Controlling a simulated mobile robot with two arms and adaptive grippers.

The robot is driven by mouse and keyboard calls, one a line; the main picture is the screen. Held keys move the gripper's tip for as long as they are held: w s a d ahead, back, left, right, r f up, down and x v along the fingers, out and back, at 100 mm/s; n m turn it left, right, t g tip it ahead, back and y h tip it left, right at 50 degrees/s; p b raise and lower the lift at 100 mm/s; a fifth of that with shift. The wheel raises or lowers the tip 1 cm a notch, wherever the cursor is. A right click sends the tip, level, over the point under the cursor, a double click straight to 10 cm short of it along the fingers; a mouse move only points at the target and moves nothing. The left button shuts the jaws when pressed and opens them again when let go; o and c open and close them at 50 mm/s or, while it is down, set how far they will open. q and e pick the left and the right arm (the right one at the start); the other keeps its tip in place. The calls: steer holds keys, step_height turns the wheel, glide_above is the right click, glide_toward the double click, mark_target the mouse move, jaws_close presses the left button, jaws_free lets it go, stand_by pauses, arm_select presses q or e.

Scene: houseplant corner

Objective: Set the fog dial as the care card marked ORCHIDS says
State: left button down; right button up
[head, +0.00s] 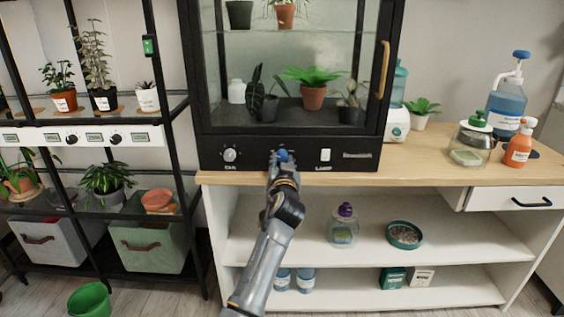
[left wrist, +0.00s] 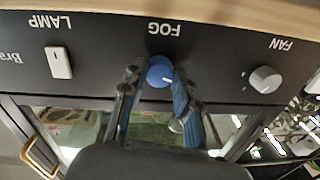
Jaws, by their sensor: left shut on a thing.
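The fog dial (left wrist: 160,71) is a blue round knob on the black front panel of the glass cabinet, beside the label FOG, which is upside down in the left wrist view. A small pale mark shows on the knob; its exact setting is hard to read. In the head view the dial (head: 283,154) is partly hidden by my left gripper (head: 280,161). The left gripper (left wrist: 154,88) is shut on the dial, one finger on each side. No card marked ORCHIDS is readable. My right gripper is not in view.
The fan knob (head: 229,155) and white lamp switch (head: 325,155) flank the dial. The glass cabinet (head: 205,100) holds potted plants and stands on a wooden counter (head: 420,172). A black plant rack (head: 165,110) stands left. An orange bottle (head: 518,148) and jar (head: 468,148) stand right.

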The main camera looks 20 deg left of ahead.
arm_select(q)
steer(key=shift+m, duration=0.4)
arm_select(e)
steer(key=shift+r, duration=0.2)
arm_select(q)
steer(key=shift+r+m+p, duration=0.1)
steer(key=shift+m+p, duration=0.55)
steer(key=shift+m, duration=0.45)
steer(key=m+p, duration=0.2)
steer(key=m, duration=0.2)
steer(key=shift+m, duration=0.3)
steer(key=m+p, duration=0.2)
steer(key=m, duration=0.3)
steer(key=shift+a+t, duration=0.1)
steer(key=shift+t, duration=0.2)
steer(key=shift+m+p, duration=0.3)
steer(key=shift+m, duration=0.6)
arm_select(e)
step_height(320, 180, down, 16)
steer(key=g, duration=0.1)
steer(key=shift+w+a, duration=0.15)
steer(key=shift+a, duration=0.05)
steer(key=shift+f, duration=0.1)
arm_select(q)
steer(key=c, duration=1)
jaws_free()
